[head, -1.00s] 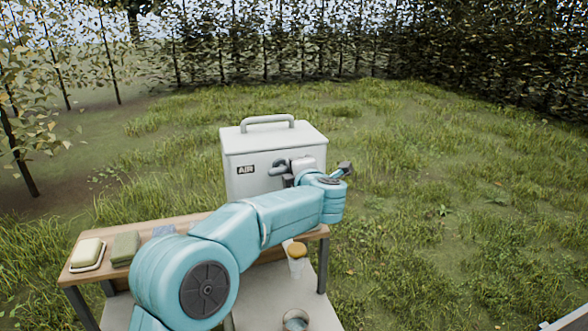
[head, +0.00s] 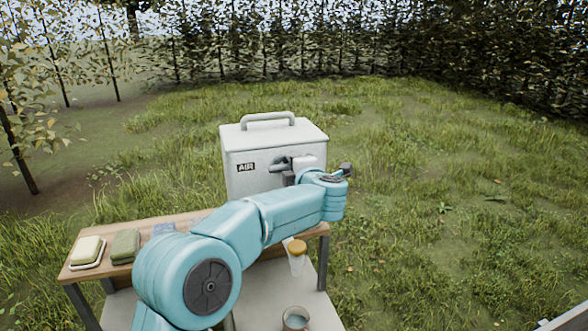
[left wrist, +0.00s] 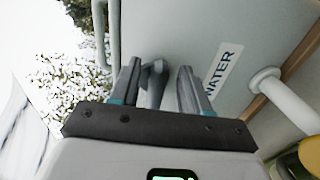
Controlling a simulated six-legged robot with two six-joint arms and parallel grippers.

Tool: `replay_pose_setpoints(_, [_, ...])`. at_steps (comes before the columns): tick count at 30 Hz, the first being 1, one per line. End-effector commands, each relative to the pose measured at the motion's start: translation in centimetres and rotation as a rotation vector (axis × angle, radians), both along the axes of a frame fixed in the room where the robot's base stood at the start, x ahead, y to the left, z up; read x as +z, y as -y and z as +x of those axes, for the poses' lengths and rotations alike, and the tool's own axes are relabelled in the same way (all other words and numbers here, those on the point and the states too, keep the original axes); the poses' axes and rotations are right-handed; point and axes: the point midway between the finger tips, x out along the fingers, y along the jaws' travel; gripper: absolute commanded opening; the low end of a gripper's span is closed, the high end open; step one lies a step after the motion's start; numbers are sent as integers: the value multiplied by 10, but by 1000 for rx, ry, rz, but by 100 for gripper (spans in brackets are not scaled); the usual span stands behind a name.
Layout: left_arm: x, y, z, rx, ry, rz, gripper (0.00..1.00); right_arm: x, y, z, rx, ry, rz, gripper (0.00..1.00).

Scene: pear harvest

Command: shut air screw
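A light grey metal box (head: 255,185) with a top handle and an AIR label (head: 246,167) stands on the wooden table. My left gripper (head: 284,168) is at the box front, right of the label. In the left wrist view my left gripper (left wrist: 158,68) has its two fingers apart. A grey screw or lever (left wrist: 153,78) shows between them, with a visible gap on the right finger's side. Whether either finger touches it I cannot tell. In the head view the wrist hides most of the screw. My right gripper is out of view.
A WATER label (left wrist: 219,75) and a pale pipe (left wrist: 280,95) lie right of the fingers. The table (head: 190,222) holds a soap-like block on a dish (head: 88,250) and a green block (head: 125,245). A yellow-topped jar (head: 297,255) and a cup (head: 295,318) stand lower. Grass lies right.

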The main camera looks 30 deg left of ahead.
Motion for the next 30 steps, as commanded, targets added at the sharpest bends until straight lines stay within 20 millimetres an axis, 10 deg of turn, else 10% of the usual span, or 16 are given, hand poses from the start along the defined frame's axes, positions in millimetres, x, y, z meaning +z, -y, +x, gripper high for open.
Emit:
replay_pose_setpoints(8, [1,10,-7,-4,3,0,46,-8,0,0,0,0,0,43])
replay_pose_setpoints(30, [31,120,-102,-1,1,-1,46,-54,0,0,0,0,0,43])
